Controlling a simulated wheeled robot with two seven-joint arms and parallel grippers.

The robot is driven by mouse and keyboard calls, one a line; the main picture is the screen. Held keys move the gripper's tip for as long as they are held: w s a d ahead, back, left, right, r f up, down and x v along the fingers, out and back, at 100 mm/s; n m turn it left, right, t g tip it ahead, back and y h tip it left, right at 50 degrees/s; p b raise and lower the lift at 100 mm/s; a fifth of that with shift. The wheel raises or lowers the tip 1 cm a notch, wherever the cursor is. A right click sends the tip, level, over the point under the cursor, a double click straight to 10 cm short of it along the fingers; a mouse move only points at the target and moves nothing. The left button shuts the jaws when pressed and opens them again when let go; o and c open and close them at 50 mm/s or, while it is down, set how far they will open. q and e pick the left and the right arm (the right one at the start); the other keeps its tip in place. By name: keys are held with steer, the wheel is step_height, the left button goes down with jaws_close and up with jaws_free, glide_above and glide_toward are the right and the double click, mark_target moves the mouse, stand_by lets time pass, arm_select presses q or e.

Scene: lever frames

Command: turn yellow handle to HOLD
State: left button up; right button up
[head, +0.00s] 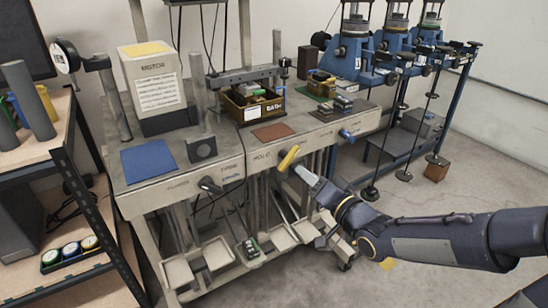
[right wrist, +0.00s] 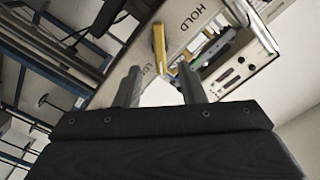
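The yellow handle (head: 288,158) is a short bar on the front panel of the grey bench, tilted up to the right in the head view. In the right wrist view the yellow handle (right wrist: 160,48) lies just beyond my fingertips, beside the printed word HOLD (right wrist: 190,20). A second label near its lower end is only partly readable. My right gripper (head: 308,176) is close in front of the handle. Its two fingers stand apart in the right wrist view (right wrist: 158,84), with nothing seen between them. My left gripper is not in view.
A black handle (head: 210,186) is left of the yellow one and a blue handle (head: 346,134) is right. The bench top holds a MOTOR box (head: 155,85) and a BATH box (head: 255,104). Blue stands (head: 420,70) are behind right.

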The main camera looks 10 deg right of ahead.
mark_target(291, 161)
steer(key=x, duration=0.7)
steer(key=shift+w+a+b, duration=0.1)
steer(key=shift+w+b, duration=0.25)
steer(key=shift+b, duration=0.05)
steer(key=shift+c, duration=0.5)
steer(key=shift+f, duration=0.1)
steer(key=c, duration=0.7)
